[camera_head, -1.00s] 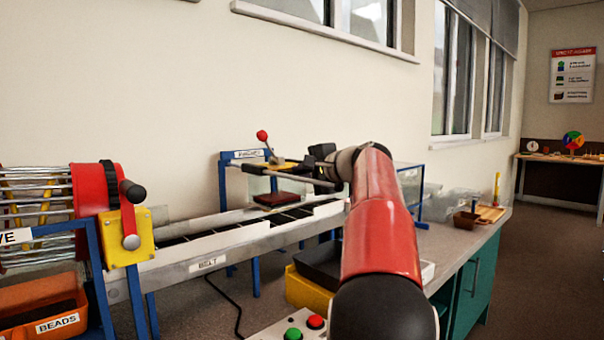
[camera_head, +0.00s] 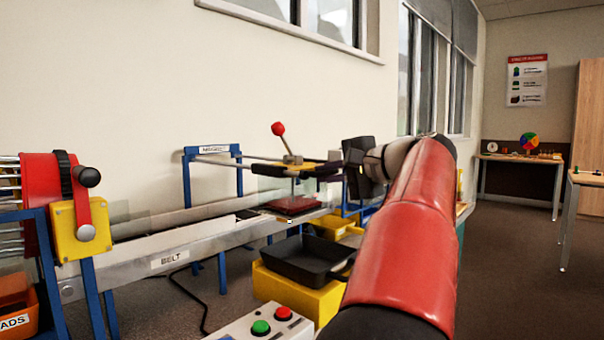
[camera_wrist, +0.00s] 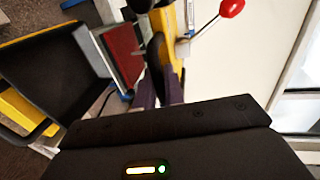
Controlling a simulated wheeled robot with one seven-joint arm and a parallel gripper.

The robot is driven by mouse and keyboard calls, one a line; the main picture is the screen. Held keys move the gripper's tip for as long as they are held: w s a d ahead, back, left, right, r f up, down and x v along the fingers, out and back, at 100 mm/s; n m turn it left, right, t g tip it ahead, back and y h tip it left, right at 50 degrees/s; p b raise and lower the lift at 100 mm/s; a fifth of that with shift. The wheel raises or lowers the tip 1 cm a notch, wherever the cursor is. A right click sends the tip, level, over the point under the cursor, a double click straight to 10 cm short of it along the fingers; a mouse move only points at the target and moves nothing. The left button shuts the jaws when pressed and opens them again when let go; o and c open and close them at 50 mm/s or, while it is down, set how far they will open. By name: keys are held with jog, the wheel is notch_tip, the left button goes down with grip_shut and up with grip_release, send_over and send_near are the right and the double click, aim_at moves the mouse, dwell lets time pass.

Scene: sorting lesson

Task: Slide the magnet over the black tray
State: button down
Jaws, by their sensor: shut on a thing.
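The magnet is a dark red block (camera_head: 292,204) hanging under a yellow carriage (camera_head: 268,168) with a red-knobbed lever (camera_head: 279,130). It hangs by the right end of the belt and also shows in the wrist view (camera_wrist: 119,50). My gripper (camera_head: 322,172) is shut on the right side of the carriage; in the wrist view its dark fingers (camera_wrist: 162,72) close against the yellow part, and what lies between them is mostly hidden. The black tray (camera_head: 300,268) sits on a yellow block, lower and nearer than the magnet. In the wrist view the tray (camera_wrist: 50,65) lies left of the magnet.
Blue rail supports (camera_head: 186,178) stand at the left end of the rails. The belt (camera_head: 150,262) runs below them. A button box (camera_head: 262,328) stands in front, and yellow bins (camera_head: 330,226) lie behind the tray. A window wall is behind.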

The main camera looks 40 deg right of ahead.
jog(key=shift+s+d+f, duration=0.1)
jog(key=shift+s+d, duration=0.05)
jog(key=shift+s, duration=1.75)
jog(key=c, duration=1.6)
grip_release()
jog(key=shift+s, duration=0.15)
jog(key=p+v, duration=0.1)
jog(key=v, duration=0.6)
jog(key=shift+s+d, duration=0.15)
jog(key=shift+s, duration=0.25)
